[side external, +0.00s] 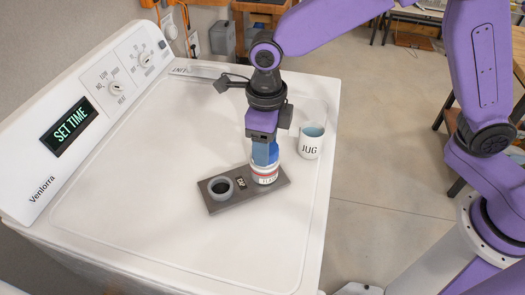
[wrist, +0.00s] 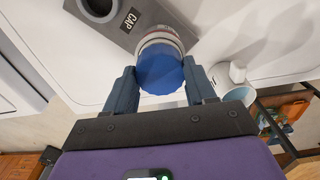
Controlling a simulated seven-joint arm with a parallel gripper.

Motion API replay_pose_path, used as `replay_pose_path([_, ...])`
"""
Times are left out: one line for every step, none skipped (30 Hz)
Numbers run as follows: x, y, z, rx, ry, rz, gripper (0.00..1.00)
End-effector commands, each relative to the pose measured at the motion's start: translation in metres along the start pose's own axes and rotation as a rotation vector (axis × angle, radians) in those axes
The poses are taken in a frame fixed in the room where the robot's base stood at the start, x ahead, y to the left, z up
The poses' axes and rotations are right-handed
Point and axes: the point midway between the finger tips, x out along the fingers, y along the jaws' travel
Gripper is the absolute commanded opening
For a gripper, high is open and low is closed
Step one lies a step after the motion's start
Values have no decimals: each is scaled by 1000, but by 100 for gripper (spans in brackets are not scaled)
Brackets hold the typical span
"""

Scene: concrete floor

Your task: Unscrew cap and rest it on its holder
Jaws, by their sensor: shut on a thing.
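A white jar (side external: 264,174) with a red band and a blue cap (wrist: 160,70) stands upright at the right end of a dark grey board (side external: 225,203). My gripper (side external: 265,153) points down over the jar and is shut on the blue cap, with a finger on each side of it. The cap sits on top of the jar. A round grey holder (side external: 220,188) with a dark hollow stands empty at the left end of the board.
The board lies on a white washing machine top (side external: 150,190). A white mug (side external: 311,141) marked JUG stands close to the right of my gripper. The control panel (side external: 95,105) rises along the left. The top is clear in front and to the left.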

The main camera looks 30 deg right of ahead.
Motion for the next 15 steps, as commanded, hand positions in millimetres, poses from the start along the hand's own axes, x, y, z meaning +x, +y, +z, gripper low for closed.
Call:
replay_pose_path([0, 0, 0, -13, 0, 0, 10])
replay_pose_path([0, 0, 0, -16, -1, -1, 10])
replay_pose_path([0, 1, 0, -20, -1, -1, 10])
replay_pose_path([0, 1, 0, -22, -1, -1, 10])
replay_pose_path([0, 1, 0, -23, -1, -1, 10])
replay_pose_path([0, 1, 0, -24, -1, -1, 10])
replay_pose_path([0, 1, 0, -24, -1, -1, 10])
replay_pose_path([0, 1, 0, -24, -1, -1, 10])
replay_pose_path([0, 1, 0, -24, -1, -1, 10])
replay_pose_path([0, 1, 0, -24, -2, -1, 10])
replay_pose_path([0, 1, 0, -24, -2, -1, 65])
replay_pose_path([0, 1, 0, -23, -2, -1, 78])
replay_pose_path([0, 1, 0, -23, -2, -1, 85])
replay_pose_path([0, 1, 0, -22, -2, -1, 85])
replay_pose_path([0, 1, 0, -22, -2, -1, 85])
